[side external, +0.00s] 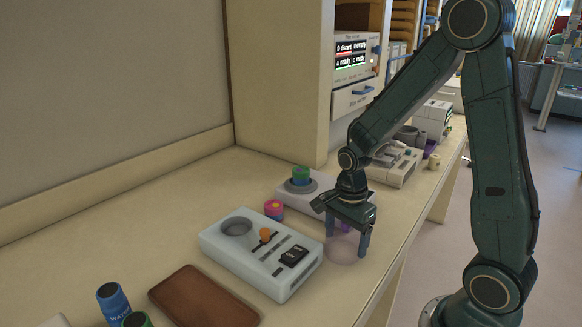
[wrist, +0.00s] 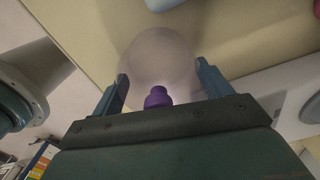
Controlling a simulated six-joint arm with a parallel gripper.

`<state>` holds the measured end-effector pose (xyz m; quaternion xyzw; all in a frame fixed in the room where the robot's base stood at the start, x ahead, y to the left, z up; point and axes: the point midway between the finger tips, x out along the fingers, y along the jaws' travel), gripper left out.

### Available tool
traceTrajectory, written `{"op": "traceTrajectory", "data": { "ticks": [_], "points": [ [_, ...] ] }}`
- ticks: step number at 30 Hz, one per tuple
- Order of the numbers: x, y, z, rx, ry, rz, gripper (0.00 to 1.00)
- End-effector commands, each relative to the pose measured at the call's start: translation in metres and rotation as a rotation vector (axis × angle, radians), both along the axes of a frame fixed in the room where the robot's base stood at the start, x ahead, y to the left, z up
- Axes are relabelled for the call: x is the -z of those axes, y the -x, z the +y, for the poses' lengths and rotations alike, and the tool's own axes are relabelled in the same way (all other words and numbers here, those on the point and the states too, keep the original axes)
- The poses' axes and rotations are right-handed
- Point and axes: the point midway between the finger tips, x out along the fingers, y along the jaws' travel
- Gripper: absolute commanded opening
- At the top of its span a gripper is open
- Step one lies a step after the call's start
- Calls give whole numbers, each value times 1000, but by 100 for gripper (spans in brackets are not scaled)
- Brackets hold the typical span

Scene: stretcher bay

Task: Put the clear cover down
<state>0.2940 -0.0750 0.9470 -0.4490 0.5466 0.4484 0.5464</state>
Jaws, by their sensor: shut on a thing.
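The clear cover (side external: 345,252) is a see-through, faintly pinkish dome on the beige bench's right part, near its edge. It also shows in the wrist view (wrist: 158,55), with a purple knob (wrist: 158,97) on it. My gripper (side external: 347,245) points down over the cover. In the wrist view its two fingers (wrist: 162,88) stand on either side of the dome, holding it. The cover's lower rim is faint, and I cannot tell whether it touches the bench.
A white device (side external: 215,248) with a grey round well and orange knob stands left of the cover. Behind is another white device with a green-topped cup (side external: 300,175). A pink-purple pot (side external: 273,209), brown pad (side external: 205,298) and blue bottle (side external: 113,303) stand nearby.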

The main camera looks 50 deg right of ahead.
Motion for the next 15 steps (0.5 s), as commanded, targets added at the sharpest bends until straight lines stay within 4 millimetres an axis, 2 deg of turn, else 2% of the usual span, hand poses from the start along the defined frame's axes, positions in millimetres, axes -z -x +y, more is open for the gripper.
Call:
{"op": "traceTrajectory", "data": {
  "ticks": [2,3,6,15],
  "points": [
    [2,0,0,0,0,1,54],
    [2,0,0,0,0,1,84],
    [2,0,0,0,0,1,99],
    [1,0,0,0,0,0,99]
  ]
}}
